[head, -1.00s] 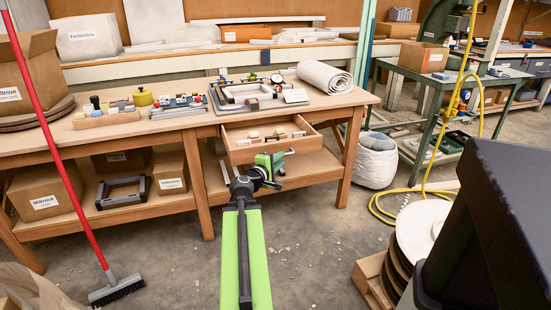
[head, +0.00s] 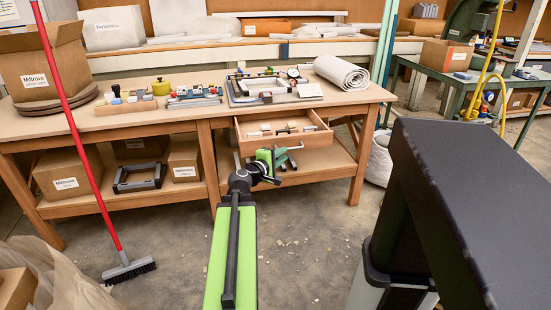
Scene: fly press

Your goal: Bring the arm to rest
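My green arm reaches forward from the bottom middle of the head view toward the workbench. My gripper (head: 287,160) is at its far end, in front of the open drawer (head: 285,142). The gripper is small here and partly behind the wrist joint, so I cannot tell whether its fingers are open or shut. I see nothing clearly held in it. The drawer is pulled out under the bench top and holds several small pale and dark pieces.
The wooden workbench (head: 180,117) carries small parts, frames and a white roll (head: 341,73). A red-handled broom (head: 87,150) leans at the left. Boxes stand on the lower shelf. A white sack (head: 379,160) is right of the bench. Bare floor lies in front of it.

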